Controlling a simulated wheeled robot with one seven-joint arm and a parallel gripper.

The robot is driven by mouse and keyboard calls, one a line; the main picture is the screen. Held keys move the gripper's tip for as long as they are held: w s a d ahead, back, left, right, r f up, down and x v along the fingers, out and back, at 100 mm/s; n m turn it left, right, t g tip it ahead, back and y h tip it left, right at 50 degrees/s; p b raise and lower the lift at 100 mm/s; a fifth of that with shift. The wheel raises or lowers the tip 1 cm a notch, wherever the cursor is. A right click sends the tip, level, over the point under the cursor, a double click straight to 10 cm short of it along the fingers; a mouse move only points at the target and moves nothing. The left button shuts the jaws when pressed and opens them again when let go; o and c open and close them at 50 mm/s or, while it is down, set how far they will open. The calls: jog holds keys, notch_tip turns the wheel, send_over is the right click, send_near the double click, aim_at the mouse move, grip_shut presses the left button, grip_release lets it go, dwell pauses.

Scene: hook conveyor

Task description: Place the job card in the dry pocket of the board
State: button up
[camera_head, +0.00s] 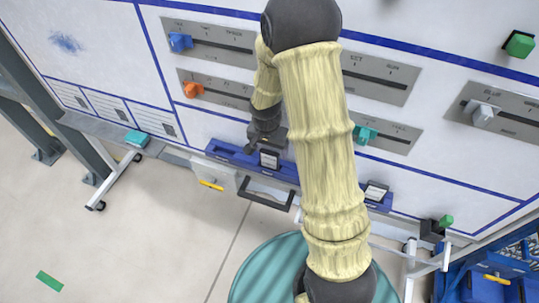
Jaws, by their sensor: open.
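The white board (100,60) fills the upper part of the head view, tilted and divided by blue lines. A blue ledge (225,152) runs along its lower edge. A small dark item with a white label (269,160), which may be the job card, is at this ledge. A similar one (376,191) is farther right on the ledge. My gripper (263,146) is open just above the left item; I cannot tell whether it touches it. My yellow-sleeved arm hides the middle of the board and ledge. I cannot read which pocket is the dry one.
Slider plates with blue (180,41), orange (193,89), teal (364,134) and grey (483,115) knobs stick out from the board. A dark handle (268,194) juts out below the ledge. The floor at left is mostly clear.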

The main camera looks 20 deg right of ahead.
notch_tip(320, 180, up, 7)
jog(key=shift+s+a+b, duration=0.3)
jog(key=shift+s+b, duration=0.05)
dwell(0.4)
jog(key=s+r+n, duration=0.2)
jog(key=s+n, duration=0.1)
jog(key=s, duration=0.3)
jog(key=s+r+n+t, duration=0.1)
jog(key=s+r+n, duration=0.2)
jog(key=s, duration=0.4)
jog(key=shift+d+n+y, duration=0.4)
jog(key=shift+d+n, duration=0.05)
jog(key=shift+n, duration=0.15)
jog(key=shift+s+a, duration=0.1)
jog(key=shift+s, duration=0.05)
